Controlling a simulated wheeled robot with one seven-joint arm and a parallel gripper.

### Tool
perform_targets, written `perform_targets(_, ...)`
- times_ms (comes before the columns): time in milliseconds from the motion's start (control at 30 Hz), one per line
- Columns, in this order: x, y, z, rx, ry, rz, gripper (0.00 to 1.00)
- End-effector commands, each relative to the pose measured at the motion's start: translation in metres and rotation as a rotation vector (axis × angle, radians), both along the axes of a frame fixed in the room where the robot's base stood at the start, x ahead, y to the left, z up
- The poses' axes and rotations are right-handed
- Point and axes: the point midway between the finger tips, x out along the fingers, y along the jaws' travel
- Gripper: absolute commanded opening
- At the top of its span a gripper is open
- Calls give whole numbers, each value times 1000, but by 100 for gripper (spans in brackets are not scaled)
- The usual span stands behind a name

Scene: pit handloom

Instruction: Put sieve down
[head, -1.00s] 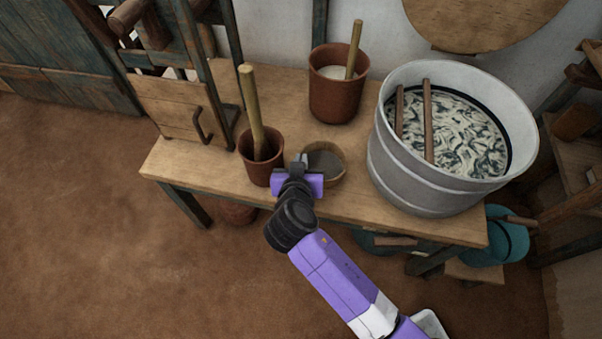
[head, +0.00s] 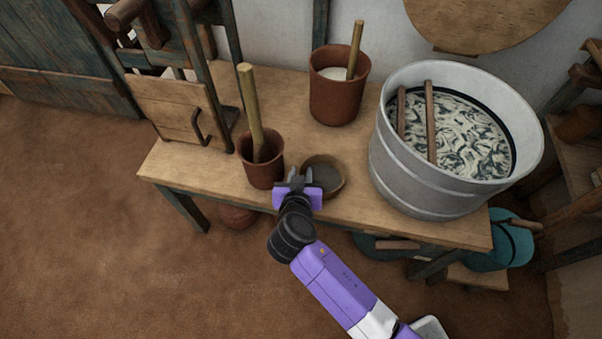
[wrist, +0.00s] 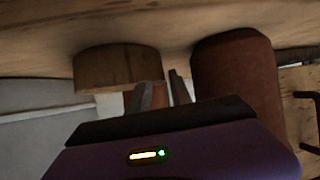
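The sieve (head: 329,187), a round shallow thing with a brown wooden rim and grey mesh, rests level on the wooden table (head: 210,165) near its front edge. My gripper (head: 300,177) is just in front and to the left of it, with its fingers apart and nothing between them. The wrist view is upside down and shows the sieve's wooden side (wrist: 115,68) beside the two spread fingertips (wrist: 164,90). The fingers look clear of the rim, though the exact gap is hard to judge.
A small brown pot (head: 262,172) with a stick stands close left of the sieve. A larger pot (head: 337,98) with white contents stands behind. A big metal tub (head: 405,182) stands to the right. Bare tabletop lies behind the sieve.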

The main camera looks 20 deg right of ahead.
Motion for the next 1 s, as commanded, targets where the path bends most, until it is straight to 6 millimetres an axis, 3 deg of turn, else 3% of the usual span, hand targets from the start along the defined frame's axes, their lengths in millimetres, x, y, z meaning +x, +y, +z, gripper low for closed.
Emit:
perform_targets(367, 0, 0, 4, 0, 0, 0, 26)
perform_targets(1000, -84, 45, 57, 0, -1, 2, 26)
